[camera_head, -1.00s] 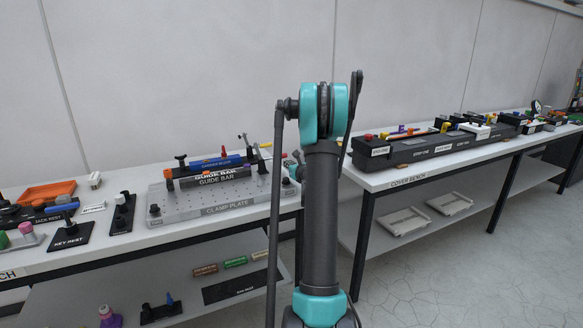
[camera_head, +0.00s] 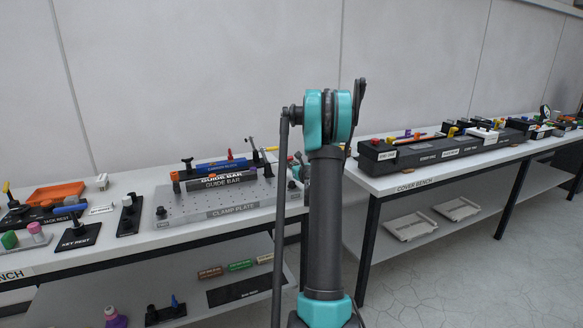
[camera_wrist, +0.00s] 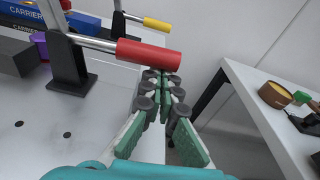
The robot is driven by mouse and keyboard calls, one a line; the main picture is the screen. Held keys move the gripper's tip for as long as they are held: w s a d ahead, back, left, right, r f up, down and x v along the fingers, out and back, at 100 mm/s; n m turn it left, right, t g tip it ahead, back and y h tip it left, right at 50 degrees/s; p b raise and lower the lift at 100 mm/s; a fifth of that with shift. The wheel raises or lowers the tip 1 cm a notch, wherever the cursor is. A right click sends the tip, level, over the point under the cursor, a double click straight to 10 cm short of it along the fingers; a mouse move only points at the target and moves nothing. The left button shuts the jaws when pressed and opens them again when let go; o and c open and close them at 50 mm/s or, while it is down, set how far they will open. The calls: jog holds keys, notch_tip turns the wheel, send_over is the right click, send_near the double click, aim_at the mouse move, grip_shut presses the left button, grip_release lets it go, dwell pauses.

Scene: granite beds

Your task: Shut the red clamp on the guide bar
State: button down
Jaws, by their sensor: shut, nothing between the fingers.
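The red clamp's handle (camera_wrist: 148,54) shows in the wrist view, its metal lever lying nearly level and pointing right from a black upright (camera_wrist: 68,62). My gripper (camera_wrist: 160,78) is shut and empty, its green fingers just below and beyond the handle's end; I cannot tell whether they touch it. My arm partly hides the gripper there. Whether the clamp presses on the bar cannot be seen.
A yellow-handled clamp (camera_wrist: 157,24) stands just behind the red one. A purple part (camera_wrist: 40,42) is beside the carrier. The cover bench (camera_head: 400,180) stands to the right across a gap. A key rest (camera_head: 78,238) is at the left.

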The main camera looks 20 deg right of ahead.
notch_tip(320, 180, up, 2)
jog(key=shift+r+n, duration=0.2)
jog(key=shift+n, duration=0.8)
jog(key=a+r+n+t+h, duration=0.1)
jog(key=a+r+n, duration=0.5)
jog(key=r+n, duration=0.3)
jog(key=shift+n+h, duration=0.3)
jog(key=shift+h, duration=0.1)
jog(key=shift+s, duration=0.1)
